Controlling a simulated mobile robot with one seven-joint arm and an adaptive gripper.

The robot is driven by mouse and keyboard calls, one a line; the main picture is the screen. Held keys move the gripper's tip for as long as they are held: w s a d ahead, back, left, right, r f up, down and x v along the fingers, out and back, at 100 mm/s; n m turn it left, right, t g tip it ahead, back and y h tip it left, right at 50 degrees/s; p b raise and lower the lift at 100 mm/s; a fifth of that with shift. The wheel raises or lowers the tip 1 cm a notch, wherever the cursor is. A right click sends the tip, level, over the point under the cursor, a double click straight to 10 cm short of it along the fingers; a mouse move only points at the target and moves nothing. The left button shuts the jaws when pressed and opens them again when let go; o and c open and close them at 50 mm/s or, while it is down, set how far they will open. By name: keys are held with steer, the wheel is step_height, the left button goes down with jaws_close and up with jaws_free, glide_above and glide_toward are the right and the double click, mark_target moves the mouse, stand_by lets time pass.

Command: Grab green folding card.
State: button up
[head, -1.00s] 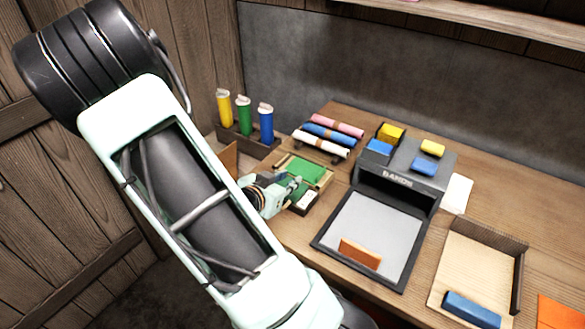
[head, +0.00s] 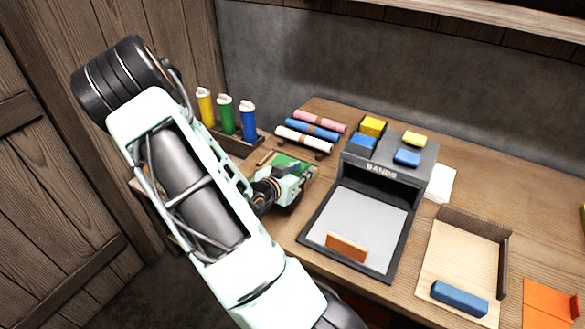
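A flat green piece (head: 283,160), which looks like the green folding card, lies in a shallow wooden holder at the left part of the workbench. My gripper (head: 299,171) is over the near right part of it in the head view and hides much of it. The gripper's pale body and dark wrist show, but its fingertips are too small and covered to tell whether they are open or touching the card.
Yellow, green and blue tubes (head: 227,115) stand behind left. Rolls (head: 312,129) lie behind. A wooden tray (head: 455,262) with a blue block (head: 460,298) is at right.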

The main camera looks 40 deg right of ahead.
steer(key=shift+w+d+f, duration=0.1)
steer(key=shift+d+f, duration=0.1)
steer(key=shift+d, duration=0.2)
jaws_close()
steer(key=shift+r, duration=0.15)
